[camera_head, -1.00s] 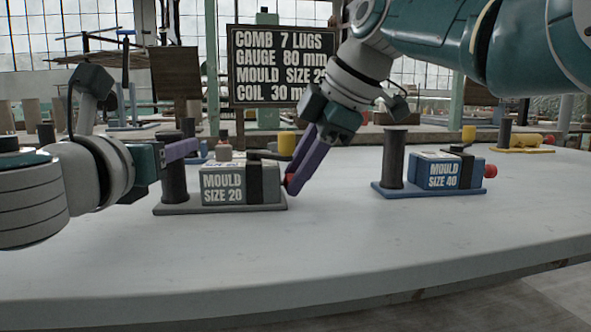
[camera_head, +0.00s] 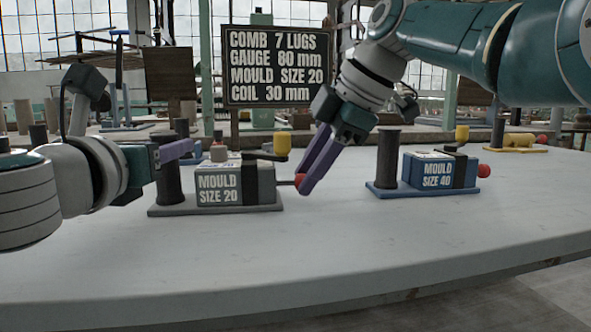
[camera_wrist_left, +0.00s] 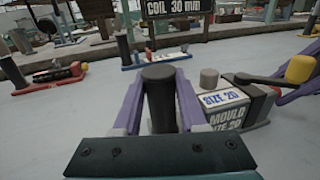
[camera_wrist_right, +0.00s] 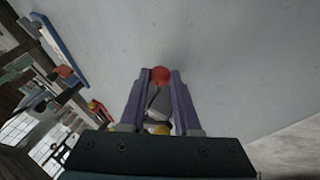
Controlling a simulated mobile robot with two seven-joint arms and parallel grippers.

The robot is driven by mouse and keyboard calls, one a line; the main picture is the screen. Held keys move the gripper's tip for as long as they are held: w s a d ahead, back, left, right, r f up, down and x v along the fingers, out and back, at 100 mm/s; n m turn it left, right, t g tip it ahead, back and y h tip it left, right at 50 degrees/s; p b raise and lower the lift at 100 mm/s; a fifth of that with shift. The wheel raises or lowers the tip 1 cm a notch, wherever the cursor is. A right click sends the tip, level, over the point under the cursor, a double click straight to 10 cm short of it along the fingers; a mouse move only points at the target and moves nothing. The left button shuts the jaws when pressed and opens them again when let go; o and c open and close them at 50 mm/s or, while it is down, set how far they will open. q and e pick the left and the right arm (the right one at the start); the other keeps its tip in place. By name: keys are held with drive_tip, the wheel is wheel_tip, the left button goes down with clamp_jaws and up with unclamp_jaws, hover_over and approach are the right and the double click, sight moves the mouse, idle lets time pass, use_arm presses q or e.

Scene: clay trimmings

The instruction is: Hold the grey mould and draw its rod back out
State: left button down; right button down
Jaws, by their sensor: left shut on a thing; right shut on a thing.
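The grey mould (camera_head: 235,190), marked "MOULD SIZE 20", stands on its grey base at the left of the table. A dark upright post (camera_head: 170,184) rises at the base's left end. My left gripper (camera_head: 185,150) is shut on this post, and the left wrist view shows the post (camera_wrist_left: 158,98) between its fingers (camera_wrist_left: 160,95). The mould's rod (camera_head: 286,183) sticks out of its right side and ends in a red knob (camera_head: 299,180). My right gripper (camera_head: 308,178) is shut on the red knob, which also shows in the right wrist view (camera_wrist_right: 159,76) between the fingertips.
A blue mould (camera_head: 437,172), marked "MOULD SIZE 40", stands to the right with its own post and red knob. A yellow mould (camera_head: 517,142) is farther back. A dark sign (camera_head: 278,66) stands behind. The table's front is clear.

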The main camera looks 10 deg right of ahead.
use_arm(q)
drive_tip(key=shift+a+f, duration=0.2)
drive_tip(key=shift+f, duration=0.05)
use_arm(e)
drive_tip(key=shift+w+d, duration=0.1)
drive_tip(key=shift+d, duration=0.1)
drive_tip(key=c, duration=0.9)
unclamp_jaws()
drive_tip(key=shift+r, duration=0.1)
use_arm(q)
drive_tip(key=shift+d, duration=0.1)
use_arm(e)
drive_tip(key=v, duration=1.2)
use_arm(q)
drive_tip(key=c, duration=0.6)
unclamp_jaws()
drive_tip(key=shift+s, duration=0.1)
drive_tip(key=shift+o, duration=1.1)
drive_tip(key=shift+r, duration=0.15)
